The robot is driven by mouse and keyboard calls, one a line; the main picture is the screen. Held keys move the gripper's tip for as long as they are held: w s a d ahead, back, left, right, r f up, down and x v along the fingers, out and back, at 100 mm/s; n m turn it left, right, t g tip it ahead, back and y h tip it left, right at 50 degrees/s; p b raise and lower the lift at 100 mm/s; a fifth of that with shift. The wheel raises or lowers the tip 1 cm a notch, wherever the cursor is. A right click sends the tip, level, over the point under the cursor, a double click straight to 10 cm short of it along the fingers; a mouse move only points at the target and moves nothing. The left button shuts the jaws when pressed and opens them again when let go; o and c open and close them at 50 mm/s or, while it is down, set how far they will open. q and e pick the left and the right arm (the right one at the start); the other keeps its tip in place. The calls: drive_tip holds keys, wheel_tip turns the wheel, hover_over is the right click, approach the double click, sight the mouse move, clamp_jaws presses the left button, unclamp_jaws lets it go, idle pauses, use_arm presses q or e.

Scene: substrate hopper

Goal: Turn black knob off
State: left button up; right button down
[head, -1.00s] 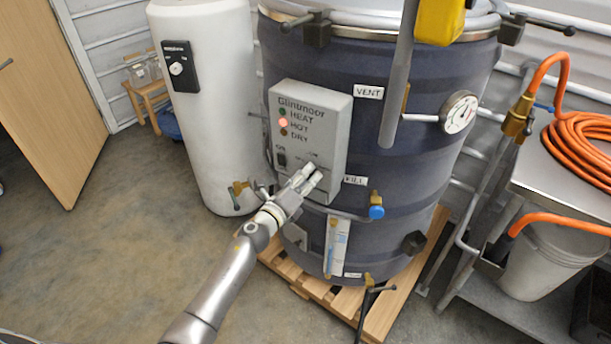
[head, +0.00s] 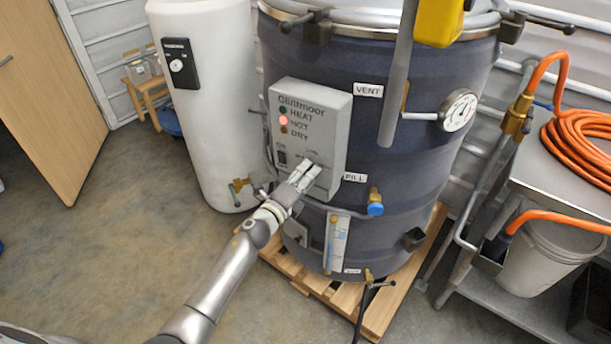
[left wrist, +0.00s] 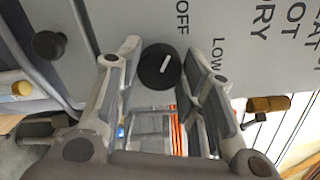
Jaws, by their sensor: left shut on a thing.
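The black knob (left wrist: 160,71) is round with a white pointer line. In the left wrist view it sits on the grey control panel (left wrist: 130,16), between my left fingers. The pointer slants up and slightly right, between the OFF and LOW labels and nearer OFF. In the head view my left gripper (head: 306,175) is at the lower part of the grey control box (head: 335,110) and hides the knob. It is shut on the knob. The HOT lamp (head: 283,120) glows red. My right gripper is not in view.
The box is on a large dark-blue vat (head: 400,190) on a wooden pallet (head: 415,270). A blue-capped valve (head: 375,208) sticks out right of my gripper. A white tank (head: 215,110) stands left. A metal cart (head: 560,180) with an orange hose (head: 580,150) stands right. The left floor is clear.

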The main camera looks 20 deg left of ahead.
use_arm(q)
drive_tip(key=shift+f, duration=0.1)
drive_tip(key=o, duration=1)
drive_tip(key=shift+o, duration=0.2)
drive_tip(key=v, duration=1.2)
drive_tip(key=s+a+f+n+g+y, duration=0.15)
drive_tip(key=s+f+n, duration=0.3)
drive_tip(key=f, duration=0.55)
drive_tip(key=s+a+f+n+g+y, duration=0.1)
drive_tip(key=s+f+n+g, duration=0.3)
drive_tip(key=f, duration=0.7)
drive_tip(key=s+a+f+n+g+y, duration=0.1)
drive_tip(key=s+f+n+g+y, duration=0.3)
drive_tip(key=f, duration=0.6)
drive_tip(key=s+d+f+n+g, duration=0.1)
drive_tip(key=s+f, duration=0.5)
drive_tip(key=s, duration=0.6)
drive_tip(key=s+d+f+n+g+h, duration=0.1)
drive_tip(key=s+f+n+g, duration=0.2)
drive_tip(key=s, duration=0.9)
drive_tip(key=s+d+f+n+g+h, duration=0.1)
drive_tip(key=s+f+n+g, duration=0.2)
drive_tip(key=s+f, duration=0.6)
drive_tip(key=s+n, duration=0.2)
drive_tip(key=s, duration=0.1)
drive_tip(key=shift+f, duration=0.2)
